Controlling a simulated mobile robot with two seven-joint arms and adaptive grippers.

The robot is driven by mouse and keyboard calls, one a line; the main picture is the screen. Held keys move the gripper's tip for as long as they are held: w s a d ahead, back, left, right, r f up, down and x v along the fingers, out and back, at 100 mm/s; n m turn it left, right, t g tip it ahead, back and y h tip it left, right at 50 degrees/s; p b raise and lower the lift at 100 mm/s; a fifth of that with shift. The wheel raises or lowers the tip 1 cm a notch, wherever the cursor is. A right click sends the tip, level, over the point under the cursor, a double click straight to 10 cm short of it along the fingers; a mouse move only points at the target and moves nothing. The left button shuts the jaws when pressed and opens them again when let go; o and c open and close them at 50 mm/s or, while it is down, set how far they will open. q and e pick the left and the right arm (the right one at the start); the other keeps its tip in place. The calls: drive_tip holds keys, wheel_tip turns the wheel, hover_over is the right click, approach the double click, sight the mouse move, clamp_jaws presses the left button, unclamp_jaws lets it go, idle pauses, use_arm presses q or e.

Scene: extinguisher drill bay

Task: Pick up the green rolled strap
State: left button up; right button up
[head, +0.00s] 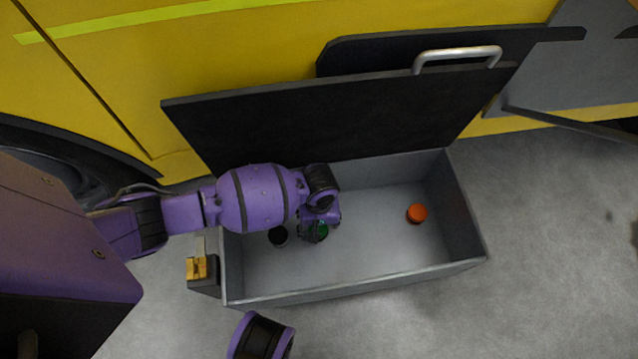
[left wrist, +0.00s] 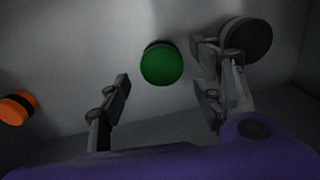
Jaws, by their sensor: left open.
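The green rolled strap (left wrist: 161,65) lies on the floor of the grey drawer, between the lines of my two fingers in the left wrist view. In the head view only a bit of it (head: 322,230) shows beside my left gripper (head: 313,231), which hides the rest. My left gripper (left wrist: 161,82) is open and empty, reaching down into the drawer from the left. The strap appears just beyond the fingertips; I cannot tell the exact gap. My right gripper is not in view.
A black roll (head: 278,236) lies close left of the green strap; it is near one finger in the wrist view (left wrist: 246,40). An orange roll (head: 416,213) lies at the right. The drawer (head: 350,290) has raised walls, with a dark panel (head: 340,115) behind.

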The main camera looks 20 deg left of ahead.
sight(320, 228)
use_arm(q)
wheel_tip(320, 228, down, 4)
drive_tip(key=b, duration=0.2)
drive_tip(key=shift+b, duration=0.3)
drive_tip(key=shift+f, duration=0.45)
drive_tip(key=shift+r, duration=0.15)
drive_tip(key=shift+c, duration=0.4)
drive_tip(key=shift+d, duration=0.1)
drive_tip(key=c, duration=1.3)
